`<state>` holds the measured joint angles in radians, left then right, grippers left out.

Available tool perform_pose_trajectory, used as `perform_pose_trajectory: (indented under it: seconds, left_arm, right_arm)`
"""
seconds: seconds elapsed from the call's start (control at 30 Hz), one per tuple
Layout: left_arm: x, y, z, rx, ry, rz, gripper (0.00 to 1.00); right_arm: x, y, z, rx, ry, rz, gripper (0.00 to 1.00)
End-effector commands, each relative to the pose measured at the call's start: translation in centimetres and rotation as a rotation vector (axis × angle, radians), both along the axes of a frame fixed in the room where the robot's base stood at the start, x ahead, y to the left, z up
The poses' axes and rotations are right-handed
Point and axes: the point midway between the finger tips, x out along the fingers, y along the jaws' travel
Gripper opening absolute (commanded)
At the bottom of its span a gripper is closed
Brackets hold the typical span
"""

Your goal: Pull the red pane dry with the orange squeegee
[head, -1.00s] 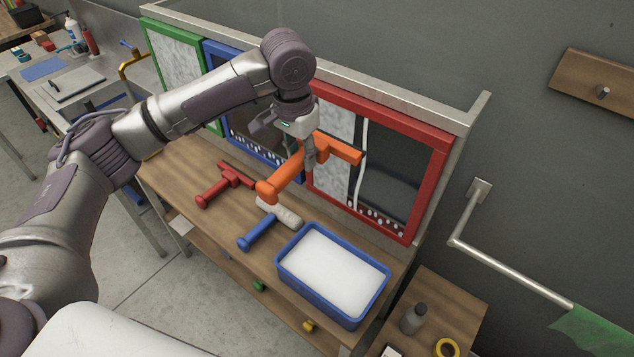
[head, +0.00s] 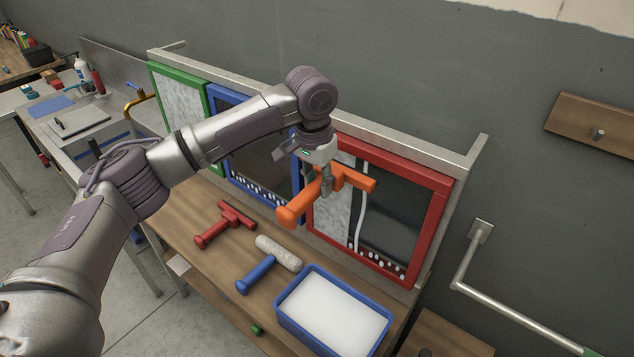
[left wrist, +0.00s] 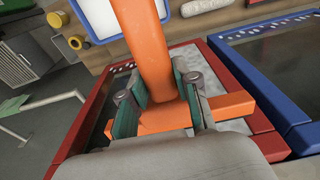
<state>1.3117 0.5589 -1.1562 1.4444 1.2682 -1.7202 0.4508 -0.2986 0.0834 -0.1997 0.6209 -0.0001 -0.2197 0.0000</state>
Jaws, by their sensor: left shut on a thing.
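The red pane (head: 437,214) stands upright at the back of the bench in the head view. Its left strip is whitish and mottled, a white streak runs down beside it, and the rest is dark with white drops along the bottom. My left gripper (head: 327,188) is shut on the orange squeegee (head: 297,207). The squeegee's crossbar is in front of the pane's upper left part; I cannot tell whether it touches. In the left wrist view, the fingers (left wrist: 160,105) grip the squeegee (left wrist: 148,45) near its crossbar, with the red frame (left wrist: 223,75) behind. My right gripper is out of view.
The blue-framed pane (head: 262,188) and green-framed pane (head: 178,98) stand to the left. On the bench (head: 178,207) are a red squeegee (head: 212,233), a blue-handled washer (head: 255,275) with a white head, and a blue tub (head: 318,344) of white contents.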

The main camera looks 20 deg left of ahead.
Motion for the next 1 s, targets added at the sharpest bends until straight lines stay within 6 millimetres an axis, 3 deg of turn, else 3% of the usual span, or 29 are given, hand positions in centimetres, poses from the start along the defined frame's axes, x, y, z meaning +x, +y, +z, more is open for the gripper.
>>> perform_pose_trajectory:
  seconds: [1.0]
  left_arm:
    - [1.5, -0.5, 0.1, -0.001, -0.001, 0.001, 0.0]
  right_arm:
    - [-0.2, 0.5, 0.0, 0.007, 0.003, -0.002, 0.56]
